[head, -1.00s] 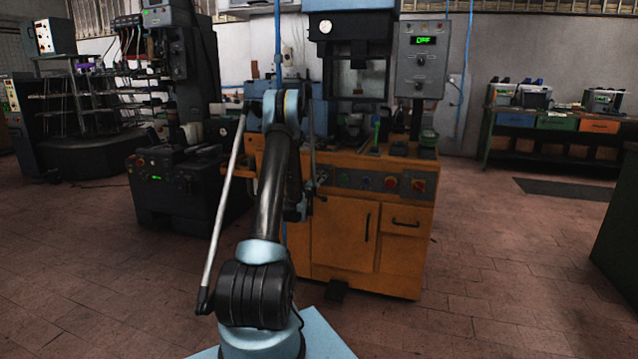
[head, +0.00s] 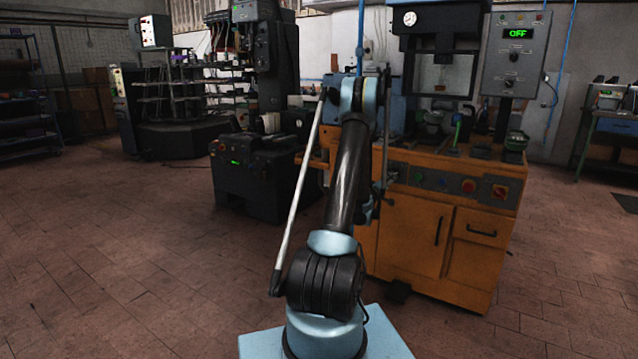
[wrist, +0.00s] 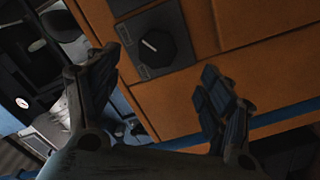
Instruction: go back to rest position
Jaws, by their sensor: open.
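My gripper (wrist: 158,95) shows in the wrist view with its two fingers spread apart and nothing between them. Past the fingertips is the orange front of the press cabinet, with a black rotary knob (wrist: 157,47) on a dark plate. In the head view my arm reaches up and forward toward the left part of the orange press cabinet (head: 405,237). The gripper itself is hidden there behind my arm.
The press control box (head: 513,55) reads OFF. A dark machine (head: 260,172) stands left of the cabinet. A shelf (head: 28,125) is at the far left. The tiled floor (head: 120,250) at left is clear. A workbench (head: 610,135) is at the right edge.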

